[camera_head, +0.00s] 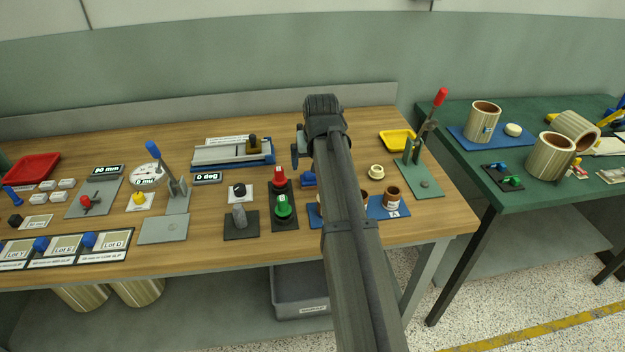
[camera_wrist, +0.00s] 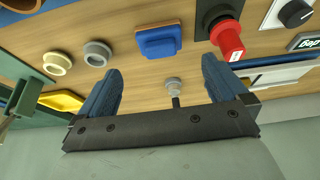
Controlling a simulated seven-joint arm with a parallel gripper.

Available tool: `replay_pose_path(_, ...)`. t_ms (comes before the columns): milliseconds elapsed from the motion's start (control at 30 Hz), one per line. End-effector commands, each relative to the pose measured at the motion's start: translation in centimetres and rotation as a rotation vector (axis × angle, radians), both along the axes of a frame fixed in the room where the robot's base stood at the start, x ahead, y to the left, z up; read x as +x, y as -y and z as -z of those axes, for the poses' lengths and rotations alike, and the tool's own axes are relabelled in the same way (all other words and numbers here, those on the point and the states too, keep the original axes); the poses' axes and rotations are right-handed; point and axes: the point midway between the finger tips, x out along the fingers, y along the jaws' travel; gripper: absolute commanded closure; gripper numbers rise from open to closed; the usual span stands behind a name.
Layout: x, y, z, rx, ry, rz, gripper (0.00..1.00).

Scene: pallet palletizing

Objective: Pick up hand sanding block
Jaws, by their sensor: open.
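A blue block, which looks like the hand sanding block (camera_wrist: 158,42), lies on the wooden bench. In the wrist view it is beyond the gap between my fingers. In the head view the blue block (camera_head: 308,179) shows just left of my arm, which may cover part of it. My gripper (camera_wrist: 160,72) is open, with two blue fingers spread apart and no block between them. In the head view my gripper (camera_head: 298,155) is above the bench, toward its back, and partly hidden by my own arm.
A red knob (camera_wrist: 230,38) stands close to one side of the block. A grey ring (camera_wrist: 97,53) and a cream ring (camera_wrist: 58,63) lie on the other side. A yellow tray (camera_head: 397,140) and a red-handled toggle clamp (camera_head: 432,120) stand to the right. A blue-based jig (camera_head: 232,152) is left.

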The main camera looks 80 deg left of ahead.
Motion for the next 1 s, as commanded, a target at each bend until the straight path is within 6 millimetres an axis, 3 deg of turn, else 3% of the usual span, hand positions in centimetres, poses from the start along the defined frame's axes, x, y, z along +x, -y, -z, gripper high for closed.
replay_pose_path(133, 0.0, -0.9, 2.0, -0.001, 0.001, 0.0, 0.0)
replay_pose_path(467, 0.0, -1.5, 3.4, -0.001, 0.001, 0.001, 0.0)
replay_pose_path(800, 0.0, -3.3, 6.9, -0.001, 0.001, 0.001, 0.0)
replay_pose_path(1000, 0.0, -3.6, 7.8, 0.001, 0.001, 0.002, 0.0)
